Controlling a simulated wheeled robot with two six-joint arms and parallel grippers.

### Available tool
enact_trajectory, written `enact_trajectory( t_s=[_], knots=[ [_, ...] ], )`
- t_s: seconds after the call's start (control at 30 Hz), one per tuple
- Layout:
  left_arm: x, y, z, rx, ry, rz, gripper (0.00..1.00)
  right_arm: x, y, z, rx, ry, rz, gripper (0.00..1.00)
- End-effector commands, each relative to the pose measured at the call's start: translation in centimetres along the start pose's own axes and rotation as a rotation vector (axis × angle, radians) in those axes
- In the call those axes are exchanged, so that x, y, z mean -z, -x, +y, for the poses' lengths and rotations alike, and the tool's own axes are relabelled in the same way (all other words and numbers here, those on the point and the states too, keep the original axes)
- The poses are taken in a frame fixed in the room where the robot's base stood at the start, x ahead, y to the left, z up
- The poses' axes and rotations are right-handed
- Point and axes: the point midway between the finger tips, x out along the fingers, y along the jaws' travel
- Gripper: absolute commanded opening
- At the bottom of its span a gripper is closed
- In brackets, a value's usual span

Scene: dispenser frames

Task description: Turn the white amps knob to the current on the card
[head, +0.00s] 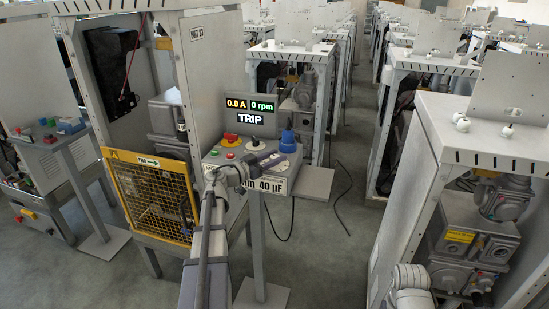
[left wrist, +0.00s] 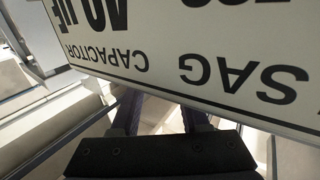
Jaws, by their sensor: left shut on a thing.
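The control box (head: 240,158) stands on a post, with a display (head: 250,112) reading 0.0 A, 0 rpm and TRIP. My left gripper (head: 274,160) reaches over the box top, its jaws shut on a small white part, which looks like the white amps knob (head: 283,166); the knob is mostly hidden. The card (head: 275,185) on the box front shows 40 µF, with its left part covered by my arm. In the left wrist view the card (left wrist: 190,50) appears upside down, with CAPACITOR and SAG readable; no current value shows. The fingers (left wrist: 165,112) are partly behind it. My right gripper is out of view.
A blue knob (head: 287,141), a red switch (head: 230,138) and a black knob (head: 255,143) sit close around the left gripper. A yellow mesh guard (head: 155,195) is left of the box. Other frames stand behind and at right.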

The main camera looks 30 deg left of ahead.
Motion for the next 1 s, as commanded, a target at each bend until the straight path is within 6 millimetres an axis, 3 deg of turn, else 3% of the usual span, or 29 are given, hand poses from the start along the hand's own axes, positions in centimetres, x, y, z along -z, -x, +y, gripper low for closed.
enact_trajectory(
  t_s=[0.03,0.07,0.3,0.63,1.0],
  knots=[
    [0.0,-0.1,-0.1,0.001,0.0,0.001,0.0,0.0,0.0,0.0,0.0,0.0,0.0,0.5],
    [0.0,-0.1,-0.1,0.001,0.0,0.001,0.46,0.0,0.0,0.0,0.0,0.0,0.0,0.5],
    [0.0,-0.1,0.0,0.001,0.0,0.001,0.73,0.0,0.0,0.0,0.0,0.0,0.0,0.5],
    [0.0,0.5,0.0,0.002,0.0,0.0,0.74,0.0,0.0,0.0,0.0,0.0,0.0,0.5],
    [0.0,6.1,0.1,0.003,0.0,0.001,0.74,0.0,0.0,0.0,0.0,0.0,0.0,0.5]
  ],
)
